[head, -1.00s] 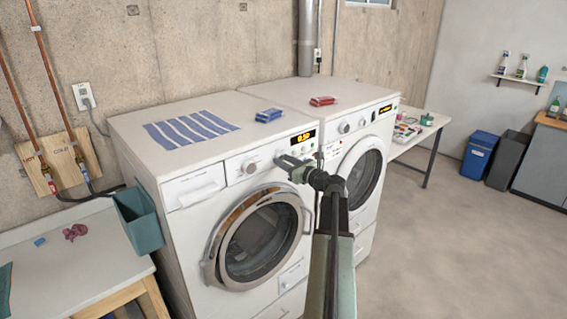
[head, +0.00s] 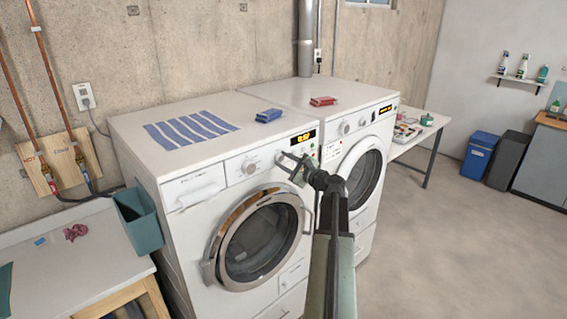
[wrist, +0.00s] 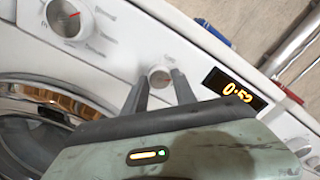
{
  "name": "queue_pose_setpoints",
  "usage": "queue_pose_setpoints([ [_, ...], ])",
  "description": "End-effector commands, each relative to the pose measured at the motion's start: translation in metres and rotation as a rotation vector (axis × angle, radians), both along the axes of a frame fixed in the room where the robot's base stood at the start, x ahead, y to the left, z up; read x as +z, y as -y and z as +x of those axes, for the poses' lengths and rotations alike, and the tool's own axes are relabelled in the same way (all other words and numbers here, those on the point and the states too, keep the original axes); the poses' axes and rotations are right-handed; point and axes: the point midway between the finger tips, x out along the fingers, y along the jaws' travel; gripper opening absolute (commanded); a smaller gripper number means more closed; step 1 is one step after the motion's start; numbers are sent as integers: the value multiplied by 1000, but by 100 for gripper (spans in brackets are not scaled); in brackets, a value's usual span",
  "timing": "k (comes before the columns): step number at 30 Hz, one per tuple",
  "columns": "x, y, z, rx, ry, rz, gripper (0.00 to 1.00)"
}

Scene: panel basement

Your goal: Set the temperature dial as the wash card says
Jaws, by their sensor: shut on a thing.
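My gripper (head: 283,158) is at the control panel of the left washing machine (head: 195,192). The lit display (wrist: 230,90) right of the small dial reads 0:52.
A second machine (head: 365,150) stands at the right. A striped cloth (head: 190,130), a blue item (head: 269,115) and a red item (head: 323,101) lie on the machine tops. A teal bin (head: 138,222) is at the left. The floor at the right is clear.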

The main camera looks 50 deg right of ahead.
Motion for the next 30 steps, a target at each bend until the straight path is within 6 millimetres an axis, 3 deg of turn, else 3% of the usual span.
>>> queue_pose_setpoints([
  [9,2,1,1,-3,-1,-98,0],
  [24,2,2,1,-4,-2,-112,0],
  [25,2,2,1,-4,-2,-112,41],
  [27,2,2,1,-4,-3,-113,55],
  [30,2,2,0,-4,-4,-114,55],
])
